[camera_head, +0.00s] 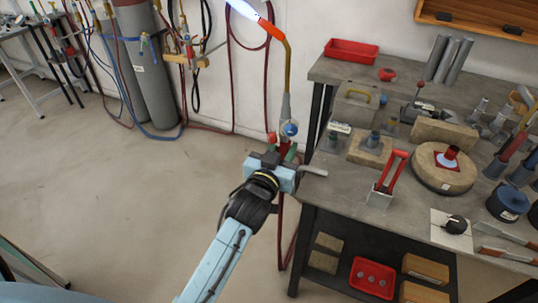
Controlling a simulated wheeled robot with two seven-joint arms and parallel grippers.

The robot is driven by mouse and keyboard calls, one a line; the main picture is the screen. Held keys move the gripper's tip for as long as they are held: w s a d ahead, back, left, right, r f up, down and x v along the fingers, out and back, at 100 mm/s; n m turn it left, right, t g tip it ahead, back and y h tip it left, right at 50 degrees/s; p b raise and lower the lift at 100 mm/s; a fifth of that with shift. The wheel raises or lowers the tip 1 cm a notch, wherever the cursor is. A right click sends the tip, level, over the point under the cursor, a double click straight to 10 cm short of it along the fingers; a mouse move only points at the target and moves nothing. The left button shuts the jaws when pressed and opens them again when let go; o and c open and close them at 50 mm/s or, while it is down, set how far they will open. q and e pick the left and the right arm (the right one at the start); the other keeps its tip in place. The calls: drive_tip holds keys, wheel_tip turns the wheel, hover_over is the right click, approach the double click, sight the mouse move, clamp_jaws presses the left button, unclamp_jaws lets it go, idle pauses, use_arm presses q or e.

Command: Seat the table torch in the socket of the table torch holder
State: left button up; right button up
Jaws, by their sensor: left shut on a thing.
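My left gripper (276,168) is shut on the table torch (287,103), gripping it low near its valves. The torch is held roughly upright beside the left edge of the workbench. Its brass neck bends to the left and ends in an orange tip with a blue-white flame. A red bracket on a grey metal base (380,199) stands at the bench's front left, apart from the torch. It may be the table torch holder; I cannot make out a socket in it. My right gripper is not in view.
The workbench (345,173) is crowded: a round brick block (432,178) with a glowing piece on it, a clear box (354,106), a red tray (351,51) and tools at the right. Gas cylinders (150,75) with hoses stand at the back left. The left floor is clear.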

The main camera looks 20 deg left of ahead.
use_arm(q)
drive_tip(key=w, duration=0.1)
drive_tip(key=w+d, duration=0.1)
drive_tip(key=w, duration=0.1)
drive_tip(key=shift+d+f, duration=0.1)
drive_tip(key=shift+d, duration=0.2)
drive_tip(key=shift+f, duration=0.2)
